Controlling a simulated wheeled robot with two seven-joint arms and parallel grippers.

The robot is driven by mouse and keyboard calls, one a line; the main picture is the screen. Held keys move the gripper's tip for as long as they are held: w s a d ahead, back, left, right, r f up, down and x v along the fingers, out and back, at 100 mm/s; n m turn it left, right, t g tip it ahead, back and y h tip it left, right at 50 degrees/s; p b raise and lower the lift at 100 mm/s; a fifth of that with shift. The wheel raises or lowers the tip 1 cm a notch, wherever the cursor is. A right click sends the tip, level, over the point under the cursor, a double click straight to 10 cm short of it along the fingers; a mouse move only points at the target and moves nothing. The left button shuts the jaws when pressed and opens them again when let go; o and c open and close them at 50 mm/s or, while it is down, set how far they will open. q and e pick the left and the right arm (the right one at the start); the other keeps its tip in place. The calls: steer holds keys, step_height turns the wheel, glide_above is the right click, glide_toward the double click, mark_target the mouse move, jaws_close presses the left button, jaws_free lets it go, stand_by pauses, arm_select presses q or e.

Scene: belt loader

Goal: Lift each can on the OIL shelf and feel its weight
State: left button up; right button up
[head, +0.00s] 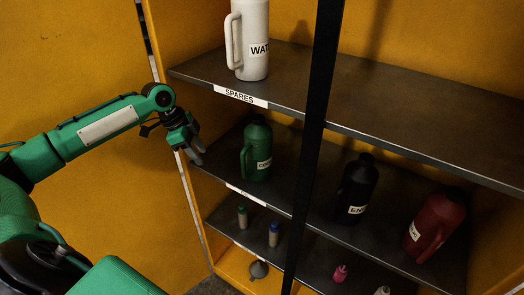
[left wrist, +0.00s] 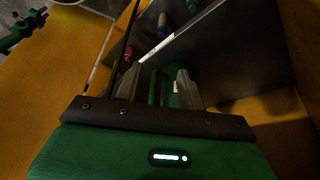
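The green can (head: 257,153) stands upright at the left end of the middle shelf (head: 300,185), whose front label is too small to read. The black can (head: 356,190) stands in the middle of that shelf and the red can (head: 434,225) at its right. My left gripper (head: 196,154) is left of the green can, near the shelf's left front corner, apart from it. In the left wrist view its two fingers (left wrist: 158,88) are spread. Green with a white patch shows between and beyond them, likely the green can (left wrist: 174,88). My right gripper is not in view.
A white can (head: 253,45) labelled WAT… stands on the upper SPARES shelf (head: 400,120). A black vertical strap (head: 316,100) crosses in front of the shelves. Small bottles (head: 273,235) and a funnel (head: 259,269) are on the lower levels. Yellow walls enclose the sides.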

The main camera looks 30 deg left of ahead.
mark_target(254, 152)
arm_select(q)
steer(key=w+d+f+p, duration=0.4)
steer(key=w+d+p, duration=0.1)
steer(key=d, duration=0.5)
steer(key=shift+w+d+f, duration=0.25)
steer(key=shift+w+f, duration=0.1)
steer(key=shift+w, duration=0.2)
jaws_close()
stand_by(1.0)
steer(key=shift+r, duration=0.15)
